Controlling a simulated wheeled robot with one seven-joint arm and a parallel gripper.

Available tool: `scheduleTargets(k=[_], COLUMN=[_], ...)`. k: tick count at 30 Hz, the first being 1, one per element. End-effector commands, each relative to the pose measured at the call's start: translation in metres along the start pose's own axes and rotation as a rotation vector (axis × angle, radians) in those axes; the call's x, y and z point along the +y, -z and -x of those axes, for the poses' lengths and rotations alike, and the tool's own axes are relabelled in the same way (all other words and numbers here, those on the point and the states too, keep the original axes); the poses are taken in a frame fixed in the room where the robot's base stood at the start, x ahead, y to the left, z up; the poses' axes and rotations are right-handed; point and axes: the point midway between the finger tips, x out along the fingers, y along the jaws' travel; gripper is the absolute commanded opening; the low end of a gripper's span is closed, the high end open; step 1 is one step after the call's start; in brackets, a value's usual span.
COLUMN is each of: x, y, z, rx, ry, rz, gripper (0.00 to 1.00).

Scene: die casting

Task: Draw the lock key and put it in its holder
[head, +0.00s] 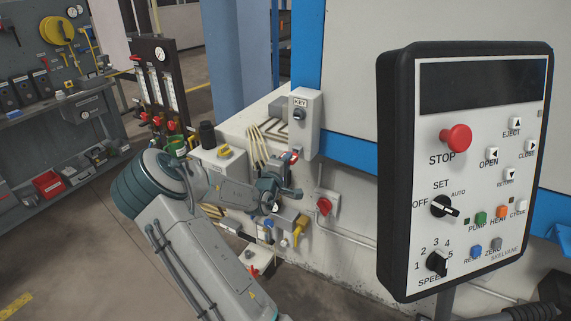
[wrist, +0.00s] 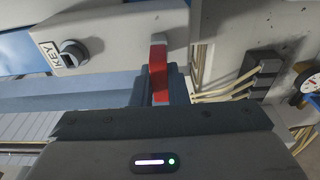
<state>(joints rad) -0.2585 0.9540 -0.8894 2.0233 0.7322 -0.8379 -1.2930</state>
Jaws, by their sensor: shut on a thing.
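The red lock key (wrist: 159,72) shows in the wrist view as a narrow red piece with a grey end, rising from between my jaws. My gripper (wrist: 160,98) is shut on it. In the head view my gripper (head: 286,176) is just below the grey box labelled KEY (head: 308,126), with a small red part by the box's lower left. The box also shows in the wrist view (wrist: 120,26), with a dark round knob (wrist: 74,53) beside its label. I cannot tell whether the key is touching the box. Its lower part is hidden by my jaws. I cannot identify the holder.
A control panel (head: 455,285) stands large at the right. Pale cables (head: 262,138) run left of the KEY box. A red rotary switch (head: 324,206) and yellow-handled valve (head: 301,228) sit close to my gripper.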

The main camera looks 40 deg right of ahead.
Motion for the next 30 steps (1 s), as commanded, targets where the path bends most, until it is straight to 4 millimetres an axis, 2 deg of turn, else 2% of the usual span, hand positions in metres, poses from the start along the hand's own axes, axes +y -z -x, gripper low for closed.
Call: scheduleTargets(k=[21, 22, 24, 30], x=[0.0, 0.0, 0.0, 0.0], y=[-0.002, -0.002, -0.002, -0.002], z=[-0.018, -0.018, -0.018, -0.018], rx=[0.0, 0.0, 0.0, 0.0], ry=[-0.001, 0.0, 0.0, 0.0], rz=[0.0, 0.0, 0.0, 0.0], gripper=[0.0, 0.19, 0.39, 0.39])
